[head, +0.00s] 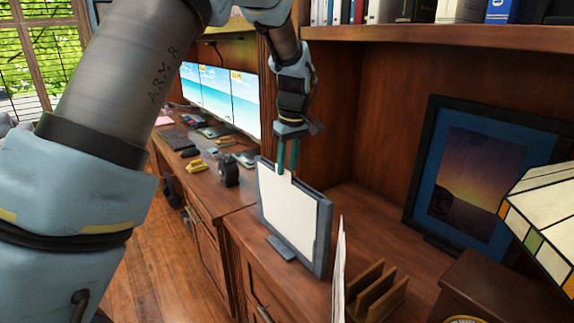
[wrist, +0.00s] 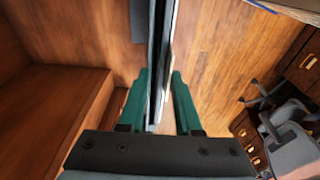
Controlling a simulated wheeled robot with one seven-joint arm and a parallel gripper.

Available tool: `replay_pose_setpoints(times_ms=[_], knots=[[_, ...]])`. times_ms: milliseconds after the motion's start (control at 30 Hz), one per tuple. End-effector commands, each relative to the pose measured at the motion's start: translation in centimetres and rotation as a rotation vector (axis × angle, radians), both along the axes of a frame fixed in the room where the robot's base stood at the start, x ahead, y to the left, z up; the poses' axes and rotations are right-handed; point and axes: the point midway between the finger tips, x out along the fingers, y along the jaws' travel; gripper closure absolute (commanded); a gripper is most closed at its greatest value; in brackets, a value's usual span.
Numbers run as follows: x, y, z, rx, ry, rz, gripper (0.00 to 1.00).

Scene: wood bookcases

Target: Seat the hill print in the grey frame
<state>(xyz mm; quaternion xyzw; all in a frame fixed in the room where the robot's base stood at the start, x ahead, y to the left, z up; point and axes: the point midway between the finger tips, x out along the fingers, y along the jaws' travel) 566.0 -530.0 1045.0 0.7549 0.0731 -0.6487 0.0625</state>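The grey frame (head: 321,243) stands upright, leaning back slightly, on the desk. A blank white sheet (head: 288,212) fills its opening; no hill picture shows on this side, so I cannot tell if it is the print. My gripper (head: 287,168) points down at the frame's top edge. In the wrist view its two teal fingers (wrist: 160,85) stand apart on either side of the thin upright edges of the frame (wrist: 152,50) and a pale sheet (wrist: 166,62). A small gap shows between fingers and edges; the gripper looks open.
A wooden slotted rack (head: 378,292) stands at front right, beside a thin pale sheet (head: 340,275) seen edge-on. A dark-framed sunset picture (head: 475,185) leans behind. A stained-glass lamp (head: 545,215) is at far right. A shelf (head: 450,37) hangs above. Monitors (head: 222,92) stand left.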

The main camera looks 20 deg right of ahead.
Motion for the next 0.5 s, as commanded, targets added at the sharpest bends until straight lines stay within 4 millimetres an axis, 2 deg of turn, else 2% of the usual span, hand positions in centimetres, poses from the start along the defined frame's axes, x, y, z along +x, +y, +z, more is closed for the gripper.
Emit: replay_pose_setpoints(times_ms=[167, 500], knots=[[-0.3, -0.1, 2.2, -0.003, -0.003, -0.001, 0.67], [-1.4, -0.3, 9.0, -0.004, -0.002, -0.001, 0.67]])
